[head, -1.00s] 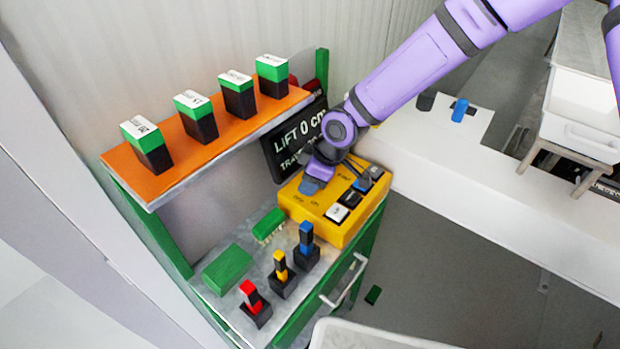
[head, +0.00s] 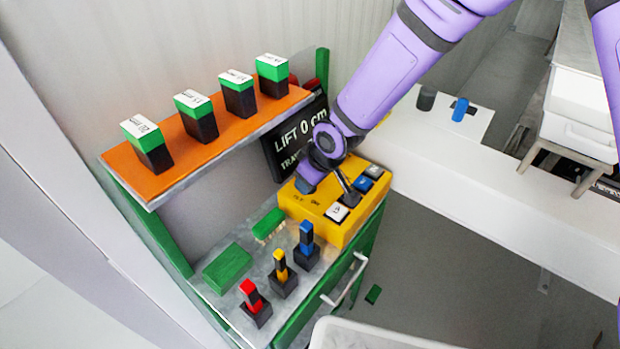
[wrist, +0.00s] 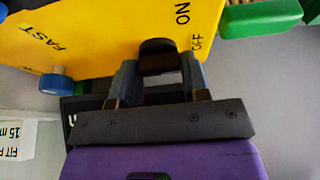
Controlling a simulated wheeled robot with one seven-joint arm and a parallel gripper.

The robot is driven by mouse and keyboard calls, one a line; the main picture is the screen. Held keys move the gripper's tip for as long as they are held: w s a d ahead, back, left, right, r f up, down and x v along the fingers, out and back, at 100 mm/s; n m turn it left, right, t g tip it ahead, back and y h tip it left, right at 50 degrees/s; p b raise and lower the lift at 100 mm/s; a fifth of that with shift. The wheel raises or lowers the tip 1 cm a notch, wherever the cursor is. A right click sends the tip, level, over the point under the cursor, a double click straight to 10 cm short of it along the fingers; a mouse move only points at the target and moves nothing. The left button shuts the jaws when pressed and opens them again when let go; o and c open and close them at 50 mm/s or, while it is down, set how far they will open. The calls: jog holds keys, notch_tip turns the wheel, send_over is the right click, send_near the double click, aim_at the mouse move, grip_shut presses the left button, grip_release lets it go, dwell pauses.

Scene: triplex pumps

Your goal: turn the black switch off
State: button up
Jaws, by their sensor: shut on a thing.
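The black switch (wrist: 158,56) is on the yellow control box (wrist: 100,25), beside the printed words ON and OFF, in the wrist view. My gripper (wrist: 158,68) is shut on this switch, with one finger on each side of it. In the head view the yellow box (head: 330,230) sits at the right end of the bench. My purple arm comes down over its back part. There my wrist hides the switch, and I cannot tell which way it is set.
A blue knob (wrist: 55,83) is near the FAST label. White (head: 337,212) and blue (head: 363,184) buttons line the box's right side. Red (head: 254,298), yellow (head: 282,272) and blue (head: 306,243) levers stand in front. A dark display (head: 292,145) is close behind my wrist.

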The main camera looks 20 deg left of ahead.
jog(key=o, duration=0.6)
jog(key=shift+o, duration=0.2)
jog(key=v, duration=1.1)
